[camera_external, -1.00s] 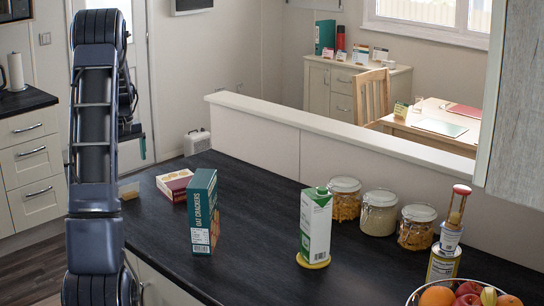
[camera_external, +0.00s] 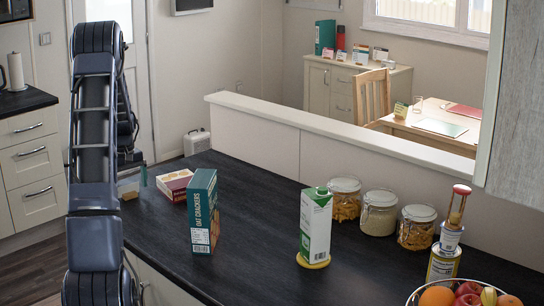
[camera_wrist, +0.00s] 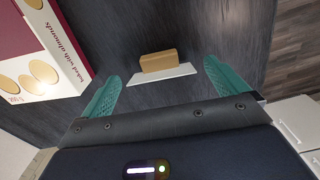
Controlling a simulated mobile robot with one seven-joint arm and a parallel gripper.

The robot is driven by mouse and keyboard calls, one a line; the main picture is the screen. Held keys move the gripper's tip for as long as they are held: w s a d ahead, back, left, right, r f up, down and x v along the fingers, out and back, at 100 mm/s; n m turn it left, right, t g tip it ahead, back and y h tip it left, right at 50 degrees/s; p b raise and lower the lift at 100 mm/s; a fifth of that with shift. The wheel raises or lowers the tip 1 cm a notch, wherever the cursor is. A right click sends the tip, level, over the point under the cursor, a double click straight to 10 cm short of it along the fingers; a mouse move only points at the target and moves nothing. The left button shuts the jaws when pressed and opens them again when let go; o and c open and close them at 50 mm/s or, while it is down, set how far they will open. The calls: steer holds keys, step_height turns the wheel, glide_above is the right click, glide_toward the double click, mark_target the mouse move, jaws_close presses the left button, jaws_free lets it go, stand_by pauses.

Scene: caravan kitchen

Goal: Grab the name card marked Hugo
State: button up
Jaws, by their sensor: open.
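A small name card with a white plate on a tan wooden block (camera_wrist: 158,60) stands on the dark counter in the wrist view. It is partly visible near the counter's left end in the external view (camera_external: 128,188). No name is readable on it. My gripper (camera_wrist: 162,72) is open, with its teal fingers on either side of the card and apart from it. The card sits between the fingertips, slightly tilted relative to them. In the external view my arm hides most of my gripper.
A maroon-and-white biscuit box (camera_external: 174,184) lies close by, left of my gripper in the wrist view (camera_wrist: 38,50). A teal cracker box (camera_external: 202,212), a carton (camera_external: 316,226) and jars (camera_external: 378,213) stand farther right. Small cards stand on the far cabinet (camera_external: 318,83).

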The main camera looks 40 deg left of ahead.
steer(key=shift+f, duration=0.9)
steer(key=c, duration=1.1)
steer(key=shift+o, duration=0.2)
steer(key=shift+r, duration=0.1)
